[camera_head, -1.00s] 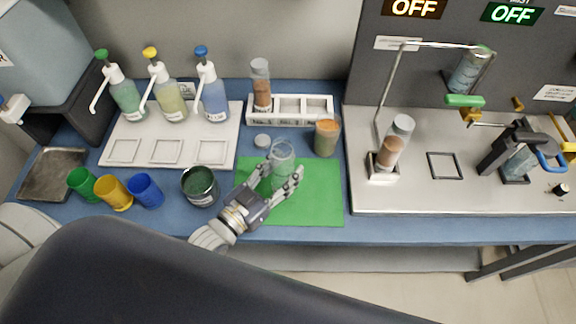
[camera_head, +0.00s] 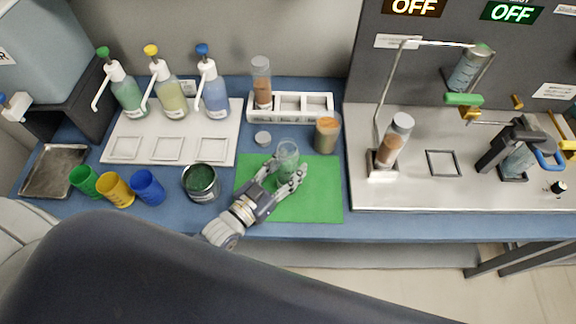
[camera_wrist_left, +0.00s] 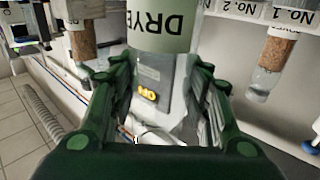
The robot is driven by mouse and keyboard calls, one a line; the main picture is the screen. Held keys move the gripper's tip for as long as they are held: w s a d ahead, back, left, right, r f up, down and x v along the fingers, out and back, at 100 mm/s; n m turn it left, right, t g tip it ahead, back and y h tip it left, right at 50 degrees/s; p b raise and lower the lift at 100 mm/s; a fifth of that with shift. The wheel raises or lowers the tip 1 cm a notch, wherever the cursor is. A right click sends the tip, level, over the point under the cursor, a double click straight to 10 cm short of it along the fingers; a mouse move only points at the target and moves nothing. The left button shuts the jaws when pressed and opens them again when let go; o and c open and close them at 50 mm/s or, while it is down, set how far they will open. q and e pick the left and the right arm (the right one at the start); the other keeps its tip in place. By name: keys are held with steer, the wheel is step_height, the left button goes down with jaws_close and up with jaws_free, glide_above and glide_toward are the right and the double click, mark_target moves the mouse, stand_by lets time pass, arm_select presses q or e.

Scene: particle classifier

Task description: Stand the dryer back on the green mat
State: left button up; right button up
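The dryer (camera_head: 287,152) is a clear greenish cylinder. It is upright at the upper middle of the green mat (camera_head: 315,205) in the head view; whether its base touches the mat is hard to tell. My left gripper (camera_head: 288,174) comes from the lower left with its fingers on both sides of the dryer, seemingly closed on it. In the left wrist view the dryer (camera_wrist_left: 165,35) shows its label upside down between the green finger pads. My right gripper is not in view.
A white rack (camera_head: 318,107) is behind. The mat's right side is clear.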

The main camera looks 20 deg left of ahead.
arm_select(q)
steer(key=o, duration=0.4)
steer(key=shift+r, duration=0.15)
steer(key=b+v, duration=0.2)
steer(key=v, duration=0.8)
steer(key=shift+s, duration=0.15)
steer(key=shift+v, duration=0.85)
